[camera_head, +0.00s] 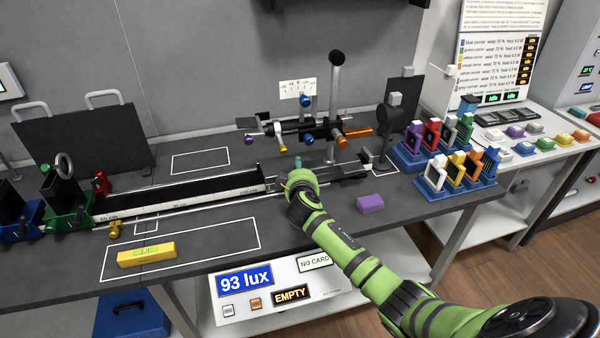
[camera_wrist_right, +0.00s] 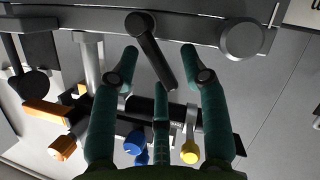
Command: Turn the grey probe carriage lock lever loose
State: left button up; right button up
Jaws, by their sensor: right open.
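In the head view my right gripper (camera_head: 298,168) is at the right end of the bench rail. It hides the lever there, so I cannot make the lever out. My left gripper is in neither view.
The long black rail (camera_head: 190,195) runs left of my gripper. Behind it stands a post holding a bar with coloured knobs, including a yellow one (camera_head: 282,148). A purple block (camera_head: 370,203) lies close on the right. A yellow block (camera_head: 147,254) lies front left.

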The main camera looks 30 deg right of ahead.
jog(key=shift+s+a, duration=0.1)
jog(key=shift+s, duration=0.05)
jog(key=v, duration=1.1)
jog(key=shift+s+a+r, duration=0.15)
jog(key=shift+s, duration=0.2)
